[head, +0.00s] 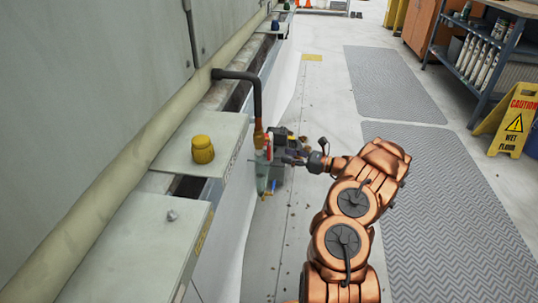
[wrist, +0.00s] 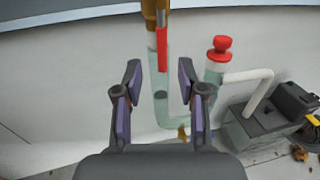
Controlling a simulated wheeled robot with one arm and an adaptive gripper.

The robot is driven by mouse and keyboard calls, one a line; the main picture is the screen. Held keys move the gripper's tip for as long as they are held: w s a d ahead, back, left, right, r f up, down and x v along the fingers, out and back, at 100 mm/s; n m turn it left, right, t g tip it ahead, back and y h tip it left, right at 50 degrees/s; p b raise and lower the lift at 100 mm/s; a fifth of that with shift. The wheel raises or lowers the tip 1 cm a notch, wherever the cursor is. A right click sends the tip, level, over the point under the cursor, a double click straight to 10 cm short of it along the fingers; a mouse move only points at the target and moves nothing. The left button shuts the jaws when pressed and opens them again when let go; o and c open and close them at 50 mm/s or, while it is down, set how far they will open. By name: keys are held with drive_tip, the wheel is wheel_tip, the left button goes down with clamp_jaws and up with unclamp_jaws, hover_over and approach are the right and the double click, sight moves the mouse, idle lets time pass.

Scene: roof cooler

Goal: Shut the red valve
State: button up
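A narrow red handle (wrist: 162,48), which looks like the red valve's lever, hangs in line with a brass fitting (wrist: 155,12) on a vertical pipe. It also shows small in the head view (head: 268,148), below the dark bent pipe (head: 256,98). My gripper (wrist: 159,80) is open, with its two fingers spread left and right of the pipe line. The red handle is in the gap between the fingertips in the wrist view, seemingly ahead of them; the exact distance is unclear. Nothing is held. In the head view my gripper (head: 285,154) is close beside the pipe assembly and partly hidden.
A red knob (wrist: 221,48) tops a pale fitting just right of the fingers. A dark pump-like unit (wrist: 265,122) stands at right. A yellow cap (head: 203,150) sits on the ledge at left. Open floor with grey mats (head: 430,190) lies right; a caution sign (head: 511,118) stands beyond.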

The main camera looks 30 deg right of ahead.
drive_tip(key=b+x, duration=0.2)
drive_tip(key=x, duration=0.5)
drive_tip(key=shift+d, duration=0.1)
clamp_jaws()
idle(0.3)
idle(0.3)
